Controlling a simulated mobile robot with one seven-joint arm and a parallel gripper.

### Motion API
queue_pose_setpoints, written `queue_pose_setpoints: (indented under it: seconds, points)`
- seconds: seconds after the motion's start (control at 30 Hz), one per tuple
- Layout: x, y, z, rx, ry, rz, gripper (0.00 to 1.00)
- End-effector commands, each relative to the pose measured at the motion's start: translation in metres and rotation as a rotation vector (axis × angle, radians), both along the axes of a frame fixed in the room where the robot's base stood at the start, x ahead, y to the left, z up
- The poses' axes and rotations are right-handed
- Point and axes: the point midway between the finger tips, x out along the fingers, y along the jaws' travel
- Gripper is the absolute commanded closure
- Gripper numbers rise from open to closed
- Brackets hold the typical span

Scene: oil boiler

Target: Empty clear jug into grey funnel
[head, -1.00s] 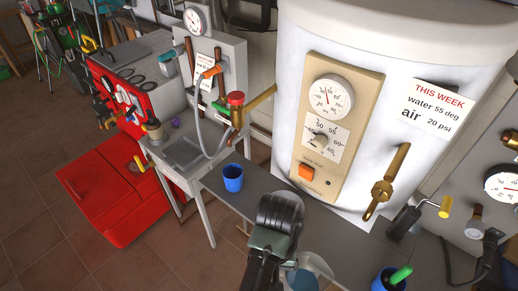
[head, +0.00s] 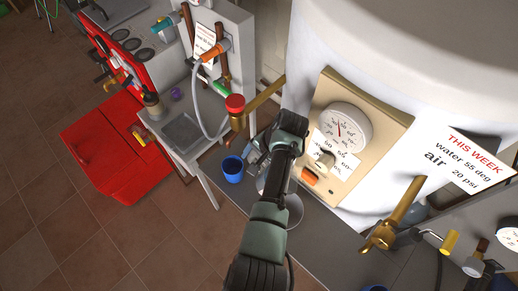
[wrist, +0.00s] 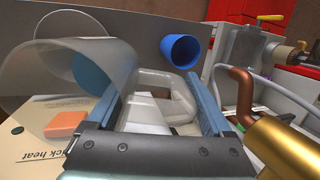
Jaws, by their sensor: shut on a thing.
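A clear jug (wrist: 45,70) fills the left of the wrist view, with a blue patch inside it or seen through it. Its thick clear handle (wrist: 165,85) lies between the two fingers of my gripper (wrist: 155,95), which is shut on it. In the head view my gripper (head: 255,155) is above the grey bench, between the blue cup and the boiler's control panel; my arm hides most of the jug. A pale round rim (head: 293,210) shows beside my arm, low over the bench. I cannot tell whether it is the grey funnel.
A blue cup (head: 232,169) stands on the grey bench (head: 325,235) left of my gripper. The white boiler (head: 430,70) with its beige panel (head: 372,115) is close on the right. A red cabinet (head: 110,145) stands left.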

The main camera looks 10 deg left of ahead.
Motion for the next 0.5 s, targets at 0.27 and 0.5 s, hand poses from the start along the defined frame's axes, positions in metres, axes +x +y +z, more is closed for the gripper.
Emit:
queue_pose_setpoints:
  seconds: [0.27,0.5]
  points:
    - [0.0097,-0.0046,0.0002,0.037,-0.036,-0.153,1.0]
    - [0.01,-0.0044,-0.0003,0.037,-0.037,-0.152,1.0]
